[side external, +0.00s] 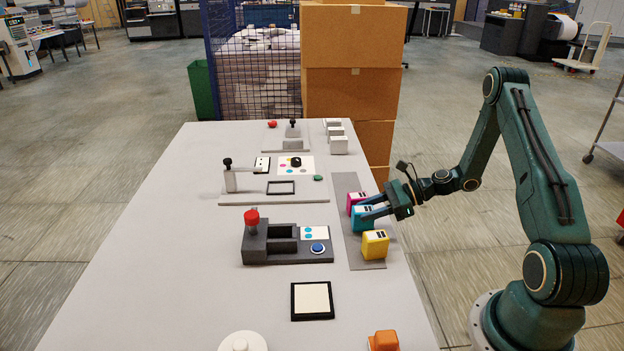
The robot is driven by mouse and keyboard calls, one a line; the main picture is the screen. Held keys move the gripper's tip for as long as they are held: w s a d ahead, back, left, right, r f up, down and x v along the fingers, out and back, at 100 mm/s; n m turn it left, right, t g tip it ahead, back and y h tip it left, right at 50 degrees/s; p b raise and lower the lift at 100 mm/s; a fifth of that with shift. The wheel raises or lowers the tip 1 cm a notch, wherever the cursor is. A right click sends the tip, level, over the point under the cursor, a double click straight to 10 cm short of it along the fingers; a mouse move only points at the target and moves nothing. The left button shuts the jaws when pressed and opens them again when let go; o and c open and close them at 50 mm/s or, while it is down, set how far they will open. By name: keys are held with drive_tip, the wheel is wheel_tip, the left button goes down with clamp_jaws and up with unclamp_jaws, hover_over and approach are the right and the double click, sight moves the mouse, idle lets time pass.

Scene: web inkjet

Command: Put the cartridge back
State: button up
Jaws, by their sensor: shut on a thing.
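A cyan cartridge (362,222) is on the grey mat (350,254) at the right side of the table. My gripper (372,207) reaches in from the right and is shut on it; I cannot tell whether the cartridge is lifted. A magenta cartridge (354,200) stands just behind it and a yellow cartridge (375,244) stands in front. To the left is a dark grey dock (262,254) with a red-knobbed lever (252,217), two dark recesses, a white card with cyan dots (314,233) and a blue button (318,248).
A black-framed white pad (312,301) lies in front of the dock. A grey fixture with a small frame (281,188) and a dotted card (304,166) lie behind it. White blocks (338,146) stand at the far edge. An orange object (384,341) is near the front. The table's left side is clear.

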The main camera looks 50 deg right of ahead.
drive_tip(key=shift+f, duration=0.35)
drive_tip(key=o, duration=1.2)
drive_tip(key=v, duration=0.5)
drive_tip(key=shift+s+d, duration=0.1)
drive_tip(key=shift+d, duration=0.05)
drive_tip(key=shift+r, duration=3.5)
